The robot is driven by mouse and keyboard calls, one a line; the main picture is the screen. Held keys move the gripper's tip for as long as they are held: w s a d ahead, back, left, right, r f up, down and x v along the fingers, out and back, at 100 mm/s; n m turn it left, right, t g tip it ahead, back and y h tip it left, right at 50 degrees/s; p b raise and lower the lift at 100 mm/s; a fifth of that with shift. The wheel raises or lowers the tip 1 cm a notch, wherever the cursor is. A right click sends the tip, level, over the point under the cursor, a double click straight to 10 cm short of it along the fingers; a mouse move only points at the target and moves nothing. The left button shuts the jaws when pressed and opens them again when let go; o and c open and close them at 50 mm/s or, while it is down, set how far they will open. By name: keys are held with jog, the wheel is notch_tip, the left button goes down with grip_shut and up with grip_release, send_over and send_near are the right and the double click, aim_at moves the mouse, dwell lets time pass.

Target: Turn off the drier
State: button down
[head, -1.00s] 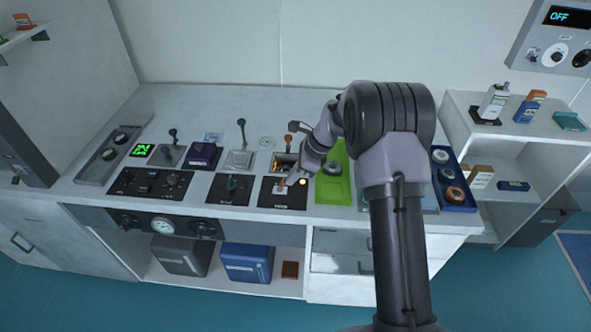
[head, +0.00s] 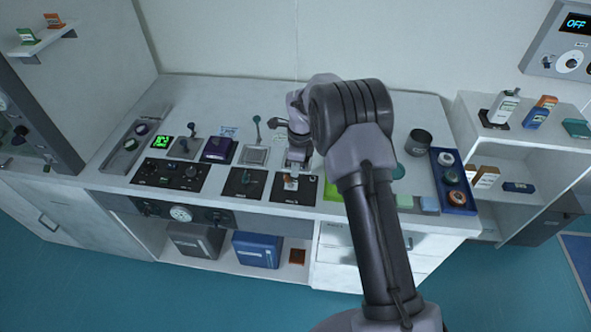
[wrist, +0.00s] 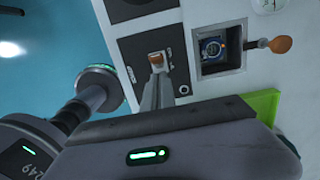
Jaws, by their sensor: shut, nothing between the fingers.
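A dark square switch panel (head: 285,194) sits at the counter's front edge, and its label is too small to read. Its switch (wrist: 157,58) has an orange-brown tip and a pale plate in the wrist view. My gripper (wrist: 156,77) is shut and empty, with its fingertips right at the switch; whether they touch it I cannot tell. In the head view my gripper (head: 296,167) is over the back of the panel and partly hides it. A small pale lamp (wrist: 183,90) beside the switch looks unlit. I cannot tell which device is named the drier.
A recessed window (wrist: 216,48) and an orange-knobbed lever (wrist: 281,45) lie close beside the panel. Other switch panels (head: 170,175) stand to the left. A blue tray (head: 453,185) is at the right. A wall panel display (head: 577,22) reads OFF.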

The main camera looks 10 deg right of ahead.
jog(key=shift+r, duration=0.2)
notch_tip(320, 180, up, 12)
jog(key=p, duration=0.3)
jog(key=shift+d+f, duration=0.2)
jog(key=shift+d, duration=0.1)
jog(key=shift+s+r, duration=0.1)
jog(key=shift+s, duration=0.05)
jog(key=s+r+n+t+b, duration=0.3)
jog(key=s+r+n+b, duration=0.45)
jog(key=s+r, duration=0.6)
jog(key=s+a+f+n+t+b, duration=0.1)
jog(key=s+n, duration=0.4)
jog(key=s, duration=0.6)
jog(key=s+f+n+t+y+b, duration=0.1)
jog(key=s+f+n+b, duration=0.2)
jog(key=s, duration=0.8)
jog(key=shift+a+f+n+b, duration=0.3)
jog(key=shift+a+f+n, duration=0.05)
jog(key=shift+f+n, duration=0.55)
